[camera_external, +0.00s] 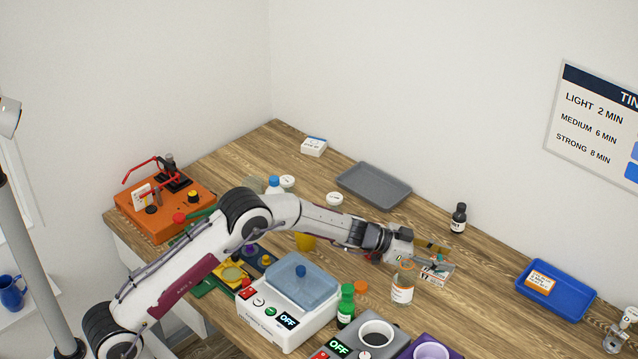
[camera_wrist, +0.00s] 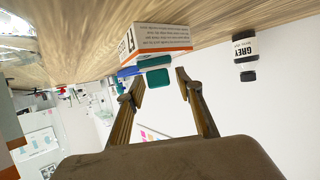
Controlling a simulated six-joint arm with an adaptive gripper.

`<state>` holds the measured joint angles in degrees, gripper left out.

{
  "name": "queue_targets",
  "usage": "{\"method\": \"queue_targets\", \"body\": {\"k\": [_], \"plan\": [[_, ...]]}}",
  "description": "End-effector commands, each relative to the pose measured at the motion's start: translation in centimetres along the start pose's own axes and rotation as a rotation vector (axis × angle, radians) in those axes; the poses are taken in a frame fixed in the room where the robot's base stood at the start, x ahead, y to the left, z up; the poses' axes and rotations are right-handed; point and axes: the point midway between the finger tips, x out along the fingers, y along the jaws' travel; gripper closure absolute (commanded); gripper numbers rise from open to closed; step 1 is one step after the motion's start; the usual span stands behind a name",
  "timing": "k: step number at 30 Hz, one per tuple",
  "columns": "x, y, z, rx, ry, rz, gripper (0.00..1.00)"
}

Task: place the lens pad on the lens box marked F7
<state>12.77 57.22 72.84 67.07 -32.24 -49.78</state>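My gripper (camera_external: 436,250) is low over the right-middle of the table in the external view. In the wrist view my gripper (camera_wrist: 160,83) has its two fingers apart, with gaps beside a small teal block (camera_wrist: 158,77) that shows between the tips. A small box (camera_external: 434,273) with what reads like "17" or "F7" is below my fingers. I cannot tell for sure which piece is the lens pad.
A grey tray (camera_external: 373,187) and a blue tray (camera_external: 566,305) holding an orange-white box flank the area.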

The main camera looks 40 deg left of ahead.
Motion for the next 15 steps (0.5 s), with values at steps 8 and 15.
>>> {"method": "queue_targets", "body": {"k": [8,15], "plan": [[-1.3,-0.1,-0.1,-0.001,0.0,-0.001,0.64],[-3.3,0.0,-0.1,-0.001,0.001,-0.001,0.64]]}}
